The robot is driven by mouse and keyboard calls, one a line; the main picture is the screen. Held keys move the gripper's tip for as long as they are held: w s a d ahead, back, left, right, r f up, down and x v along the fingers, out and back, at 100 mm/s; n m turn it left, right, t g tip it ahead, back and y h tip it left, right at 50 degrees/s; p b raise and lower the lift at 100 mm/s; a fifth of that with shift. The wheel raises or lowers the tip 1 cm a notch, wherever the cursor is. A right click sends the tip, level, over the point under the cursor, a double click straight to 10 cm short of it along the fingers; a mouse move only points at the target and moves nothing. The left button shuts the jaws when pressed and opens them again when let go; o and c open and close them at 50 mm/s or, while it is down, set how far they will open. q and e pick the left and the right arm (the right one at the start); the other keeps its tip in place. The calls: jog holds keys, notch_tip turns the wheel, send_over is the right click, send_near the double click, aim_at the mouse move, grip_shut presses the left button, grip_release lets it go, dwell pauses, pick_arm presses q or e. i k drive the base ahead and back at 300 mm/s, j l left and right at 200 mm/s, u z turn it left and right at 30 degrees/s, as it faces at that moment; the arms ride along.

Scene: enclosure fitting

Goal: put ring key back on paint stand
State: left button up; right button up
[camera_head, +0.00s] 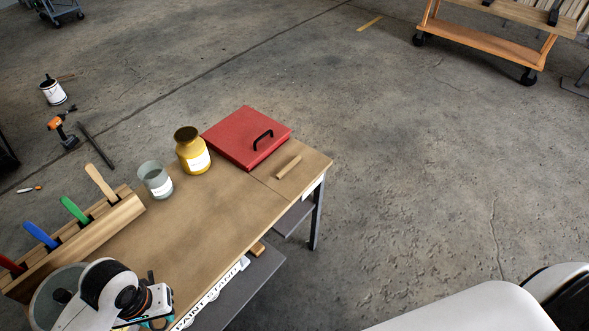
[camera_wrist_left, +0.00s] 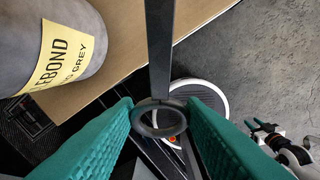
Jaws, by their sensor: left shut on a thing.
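The ring key (camera_wrist_left: 158,118) shows in the left wrist view as a dark ring on a straight dark bar. Its ring end lies between the two teal fingers of my left gripper (camera_wrist_left: 160,125), which is shut on it. In the head view my left gripper (camera_head: 158,322) is at the bottom edge, beside the front edge of the paint stand; the key is not clearly visible there. The paint stand (camera_head: 225,215) is a wood-topped table with a "PAINT STAND" label on its front. A dark and white jointed part at the lower right of the wrist view may be my right gripper.
On the stand are a red lidded case (camera_head: 240,135), a yellow jar (camera_head: 190,150), a grey cup (camera_head: 155,180), a small wooden stick (camera_head: 288,167) and a wooden rack (camera_head: 75,245) of coloured handles. A large labelled grey can (camera_wrist_left: 50,45) is close in the wrist view.

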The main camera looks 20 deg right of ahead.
aim_at(286, 172)
jog(key=i+l, duration=0.15)
jog(key=l, duration=0.2)
jog(key=i+l+u, duration=0.15)
jog(key=l, duration=0.25)
jog(key=i+l, duration=0.2)
jog(key=l, duration=0.2)
jog(key=i+l+u, duration=0.15)
jog(key=l, duration=0.2)
jog(key=i+l, duration=0.1)
jog(key=l, duration=0.3)
jog(key=i+l+u, duration=0.15)
jog(key=l, duration=0.25)
jog(key=i+l, duration=0.1)
jog(key=l, duration=0.35)
jog(key=j+u, duration=0.05)
